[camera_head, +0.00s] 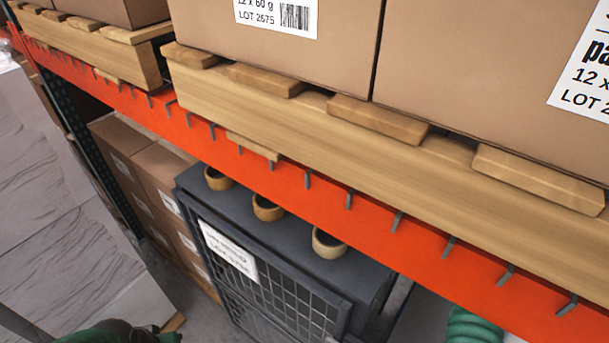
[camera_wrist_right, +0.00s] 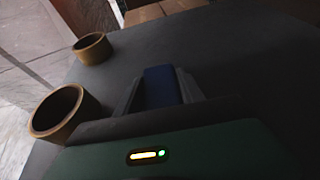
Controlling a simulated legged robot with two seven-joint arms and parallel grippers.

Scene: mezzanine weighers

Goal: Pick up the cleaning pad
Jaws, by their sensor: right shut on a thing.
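The blue cleaning pad (camera_wrist_right: 161,87) shows in the right wrist view, between the two grey fingers of my right gripper (camera_wrist_right: 160,92). The gripper is shut on it. The pad is over the dark cabinet top; I cannot tell whether it still touches that surface. Only the pad's upper part shows, and the gripper body hides the rest. In the head view I see neither the pad nor a gripper's fingers.
Wooden bowls (camera_head: 329,242) stand on the dark mesh-sided cabinet (camera_head: 300,232); one bowl (camera_wrist_right: 57,112) is close left of my right gripper. An orange rack beam (camera_head: 320,195) with pallets and cartons crosses above the cabinet. Wrapped goods (camera_head: 50,190) stand left.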

